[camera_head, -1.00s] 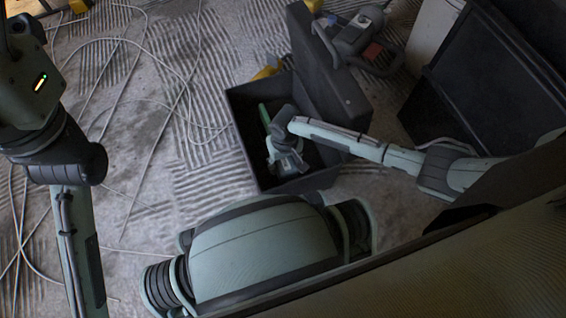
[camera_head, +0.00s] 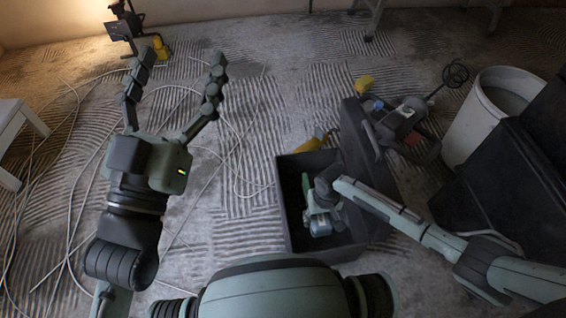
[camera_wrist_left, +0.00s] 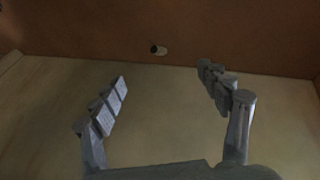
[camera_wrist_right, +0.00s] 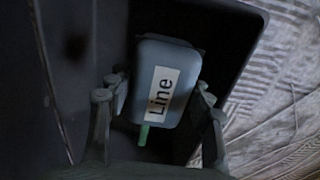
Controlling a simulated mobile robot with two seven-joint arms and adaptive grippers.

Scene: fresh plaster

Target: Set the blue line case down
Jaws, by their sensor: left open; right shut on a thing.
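The blue line case (camera_wrist_right: 180,84), blue-grey with a white label reading "Line", is between the fingers of my right gripper (camera_wrist_right: 158,95) in the right wrist view. That gripper is shut on it. In the head view the case (camera_head: 320,225) shows inside the dark open box (camera_head: 291,205), under my right arm. Whether it touches the box floor cannot be told. My left gripper (camera_head: 178,80) is open and empty, raised over the floor at the left. In the left wrist view its spread fingers (camera_wrist_left: 165,90) face a plain wall.
The box's raised lid (camera_head: 362,150) stands at its right, beside a grey power tool (camera_head: 398,120). A white bucket (camera_head: 470,130) is further right. Loose cables lie across the ridged floor at left.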

